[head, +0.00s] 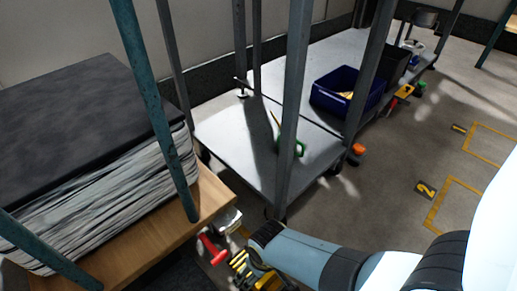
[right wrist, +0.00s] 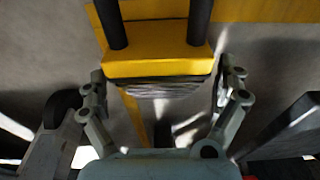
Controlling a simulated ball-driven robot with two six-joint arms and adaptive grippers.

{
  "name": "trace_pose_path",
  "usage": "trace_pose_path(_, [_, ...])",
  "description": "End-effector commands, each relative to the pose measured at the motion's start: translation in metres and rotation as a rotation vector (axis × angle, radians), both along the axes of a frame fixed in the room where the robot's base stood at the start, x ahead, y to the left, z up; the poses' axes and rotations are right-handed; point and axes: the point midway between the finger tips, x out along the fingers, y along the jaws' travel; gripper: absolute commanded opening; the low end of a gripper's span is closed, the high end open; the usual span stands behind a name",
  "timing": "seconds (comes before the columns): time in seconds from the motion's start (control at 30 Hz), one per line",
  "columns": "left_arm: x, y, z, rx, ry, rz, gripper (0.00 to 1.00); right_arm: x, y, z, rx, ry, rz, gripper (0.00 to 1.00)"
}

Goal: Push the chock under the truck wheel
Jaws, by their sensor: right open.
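A yellow block with two black bars (right wrist: 158,62), which looks like the chock, lies between and just beyond the fingertips in the right wrist view. Its near edge is grey and ragged; I cannot tell whether the fingers touch it. In the head view, yellow and black parts (head: 240,262) show beside my right gripper (head: 258,272), low by the near cart corner. The right gripper (right wrist: 163,82) is open in the wrist view. A dark wheel (right wrist: 62,107) shows at its left; I cannot tell whether it is the truck wheel. My left gripper is not in view.
A grey cart with a pale deck (head: 235,160) stands ahead, its posts rising close to my right arm. A wooden shelf (head: 210,195) with a dark-topped stack (head: 75,110) is at left. A red-handled item (head: 213,248) lies between. Open floor (head: 390,200) is at right.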

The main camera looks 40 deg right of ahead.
Motion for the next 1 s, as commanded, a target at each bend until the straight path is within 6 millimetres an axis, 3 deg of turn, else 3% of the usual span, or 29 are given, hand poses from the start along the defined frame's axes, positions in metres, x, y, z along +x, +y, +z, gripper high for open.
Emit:
trace_pose_path(0.23, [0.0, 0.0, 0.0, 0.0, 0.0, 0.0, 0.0, -0.002, 0.0, 0.012, 0.0, 0.0, 0.0, 1.0])
trace_pose_path(0.7, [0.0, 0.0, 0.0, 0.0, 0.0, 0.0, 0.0, -0.015, -0.001, 0.097, 0.0, -0.002, -0.001, 1.0])
trace_pose_path(1.0, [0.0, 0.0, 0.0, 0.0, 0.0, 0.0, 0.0, -0.018, -0.001, 0.119, 0.0, 0.0, 0.0, 1.0])
